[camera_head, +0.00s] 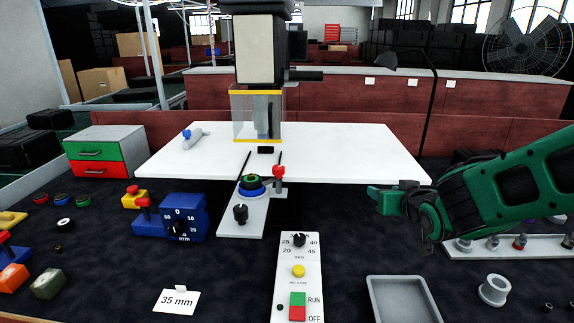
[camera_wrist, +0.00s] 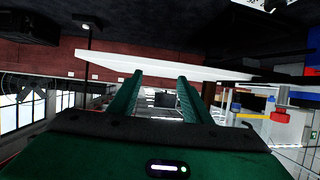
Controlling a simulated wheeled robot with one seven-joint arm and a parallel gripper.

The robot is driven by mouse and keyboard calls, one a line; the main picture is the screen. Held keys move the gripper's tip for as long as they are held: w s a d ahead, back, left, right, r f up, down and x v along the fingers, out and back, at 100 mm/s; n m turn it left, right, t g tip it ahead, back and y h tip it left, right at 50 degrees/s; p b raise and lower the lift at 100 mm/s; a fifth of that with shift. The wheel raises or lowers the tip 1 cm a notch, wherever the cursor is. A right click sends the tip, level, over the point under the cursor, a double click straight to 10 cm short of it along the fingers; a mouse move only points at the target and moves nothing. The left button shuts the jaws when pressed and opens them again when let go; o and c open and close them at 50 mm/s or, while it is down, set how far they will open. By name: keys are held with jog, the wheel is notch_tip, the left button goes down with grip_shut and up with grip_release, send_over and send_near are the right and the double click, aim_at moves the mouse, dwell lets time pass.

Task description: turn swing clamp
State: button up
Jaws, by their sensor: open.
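My gripper (camera_head: 382,198) is at the right, well apart from the clamp, pointing left above the dark table. In the wrist view the two green fingers (camera_wrist: 160,88) are apart with nothing between them. That view looks inverted; the red-topped post (camera_wrist: 283,97) shows at its right side.
A white tabletop with a machine head (camera_head: 258,50) and clear guard (camera_head: 257,115) stands behind the plate. A control panel (camera_head: 298,275) with RUN and OFF is in front. A blue dial block (camera_head: 185,222) is left; a grey tray (camera_head: 402,300) and a white ring (camera_head: 494,290) are front right.

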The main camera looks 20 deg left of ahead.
jog(key=s+a+r+n+y, duration=0.2)
jog(key=a+y, duration=0.2)
jog(key=a, duration=0.8)
jog(key=n+y, duration=0.3)
jog(key=y, duration=0.1)
send_near(276, 166)
jog(key=shift+w+a+f+t, duration=0.15)
jog(key=shift+w+a+f, duration=0.15)
jog(key=shift+w, duration=0.3)
jog(key=shift+w+a+f+t, duration=0.15)
jog(key=shift+w+a+f, duration=0.1)
jog(key=shift+w, duration=0.3)
jog(key=shift+a, duration=0.3)
jog(key=x, duration=1)
jog(key=shift+w+a, duration=0.15)
jog(key=shift+a, duration=0.05)
jog(key=c, duration=1)
jog(key=shift+a, duration=0.15)
jog(key=shift+c, duration=0.2)
